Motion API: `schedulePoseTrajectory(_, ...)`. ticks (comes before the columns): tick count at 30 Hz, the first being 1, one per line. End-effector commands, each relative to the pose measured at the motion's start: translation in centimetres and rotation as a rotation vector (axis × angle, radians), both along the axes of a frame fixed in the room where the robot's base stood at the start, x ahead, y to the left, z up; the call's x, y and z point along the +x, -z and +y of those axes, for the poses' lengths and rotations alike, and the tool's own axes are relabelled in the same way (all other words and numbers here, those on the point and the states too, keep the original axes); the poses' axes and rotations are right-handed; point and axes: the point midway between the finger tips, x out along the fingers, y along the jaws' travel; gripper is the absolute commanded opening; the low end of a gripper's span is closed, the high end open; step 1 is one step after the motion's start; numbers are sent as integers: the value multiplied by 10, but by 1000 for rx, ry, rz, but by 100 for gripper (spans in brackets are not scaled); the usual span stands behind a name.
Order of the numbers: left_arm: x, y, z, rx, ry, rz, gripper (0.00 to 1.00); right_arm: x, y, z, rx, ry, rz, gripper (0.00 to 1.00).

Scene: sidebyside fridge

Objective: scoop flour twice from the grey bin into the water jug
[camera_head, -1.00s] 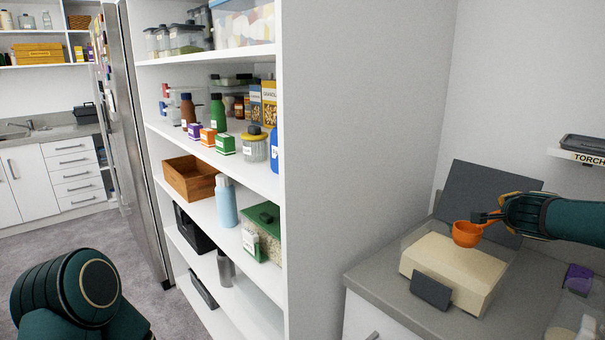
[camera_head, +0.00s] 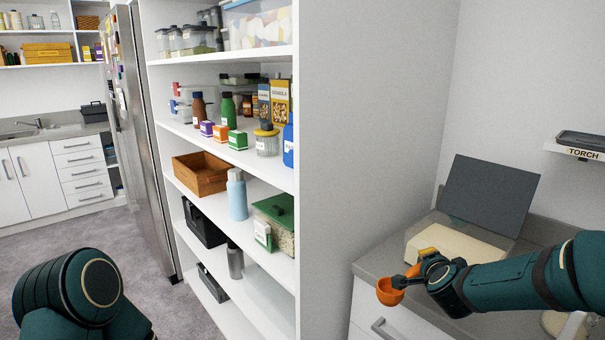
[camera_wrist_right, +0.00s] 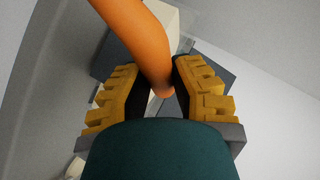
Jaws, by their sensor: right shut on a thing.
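My right gripper (camera_head: 420,270) is shut on the handle of an orange scoop (camera_head: 389,291). The scoop's bowl hangs past the counter's front edge, in front and left of the grey bin. I cannot tell whether it holds flour. The right wrist view shows the orange handle (camera_wrist_right: 140,38) between the yellow-padded fingers (camera_wrist_right: 157,88). The grey bin's dark lid (camera_head: 490,196) stands open at the back, and cream flour (camera_head: 452,246) shows below it. My right arm hides the bin's front. I cannot clearly identify the water jug. My left gripper is out of view.
A grey counter (camera_head: 376,262) over white drawers carries the bin. A pale thing (camera_head: 568,325) at the lower right is partly hidden by my arm. A wall shelf labelled TORCH (camera_head: 585,153) is at right. A stocked white shelf unit (camera_head: 272,172) stands left.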

Motion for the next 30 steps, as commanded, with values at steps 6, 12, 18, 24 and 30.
schedulePoseTrajectory(6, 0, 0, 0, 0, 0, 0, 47, -20, 31, 83, 1, -172, 1, 0)
schedulePoseTrajectory(12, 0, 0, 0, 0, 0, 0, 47, -31, 39, 114, -1, -245, -1, 0)
schedulePoseTrajectory(18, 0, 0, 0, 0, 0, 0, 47, -32, 40, 118, 0, -254, -2, 0)
schedulePoseTrajectory(24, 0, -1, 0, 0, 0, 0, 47, -32, 39, 117, -1, -253, -2, 0)
schedulePoseTrajectory(30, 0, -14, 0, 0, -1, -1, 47, -32, 27, 117, 0, -251, -2, 0)
